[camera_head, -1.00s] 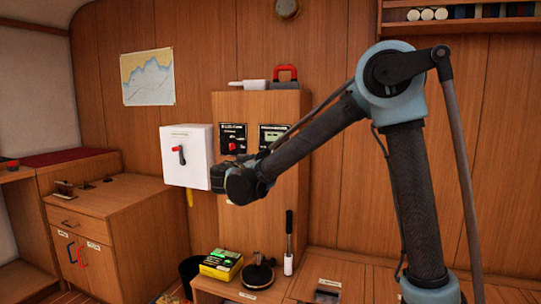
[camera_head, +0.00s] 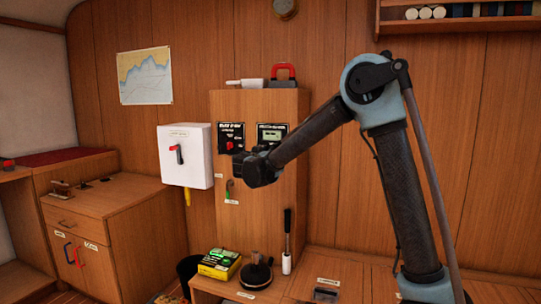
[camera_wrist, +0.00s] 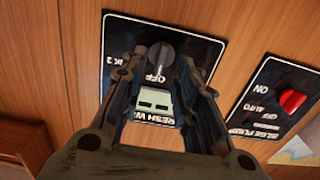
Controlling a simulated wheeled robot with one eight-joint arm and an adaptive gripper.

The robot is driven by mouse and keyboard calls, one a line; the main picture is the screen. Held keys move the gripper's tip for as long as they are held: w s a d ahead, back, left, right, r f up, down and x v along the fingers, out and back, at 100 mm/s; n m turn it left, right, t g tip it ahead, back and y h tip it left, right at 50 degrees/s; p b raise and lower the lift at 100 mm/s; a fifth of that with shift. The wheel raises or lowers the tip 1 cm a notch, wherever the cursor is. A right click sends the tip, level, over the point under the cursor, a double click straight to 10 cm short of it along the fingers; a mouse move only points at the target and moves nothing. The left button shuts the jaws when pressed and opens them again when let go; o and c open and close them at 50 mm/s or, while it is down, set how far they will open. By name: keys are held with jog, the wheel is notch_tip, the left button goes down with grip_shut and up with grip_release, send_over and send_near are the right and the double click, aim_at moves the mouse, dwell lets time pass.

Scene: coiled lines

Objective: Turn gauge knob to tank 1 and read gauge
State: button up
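The black gauge panel (camera_head: 272,135) is on the upper right of the wooden cabinet's front. In the wrist view, it appears upside down with a dark knob (camera_wrist: 160,57), an OFF label, part of a TANK 2 label and a pale green display (camera_wrist: 155,103). The knob's pointer is toward OFF. My gripper (camera_wrist: 162,66) is open and empty, with the knob and display showing between its fingers. I cannot tell if the fingertips touch the knob. In the head view, my gripper (camera_head: 248,165) is in front of the cabinet, below the panels.
A second panel with a red knob (camera_wrist: 291,100) sits beside the gauge panel; it also shows in the head view (camera_head: 231,138). A white box with a red lever (camera_head: 187,155) is left of the cabinet. A black-handled lever (camera_head: 287,240) stands below.

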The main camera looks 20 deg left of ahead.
jog(key=shift+w, duration=1.1)
jog(key=shift+d, duration=0.1)
grip_shut()
jog(key=shift+n, duration=0.3)
jog(key=shift+a+f+n, duration=0.1)
jog(key=shift+a+n, duration=0.1)
jog(key=shift+n, duration=1.85)
jog(key=shift+a+n, duration=0.2)
jog(key=shift+n, duration=1.85)
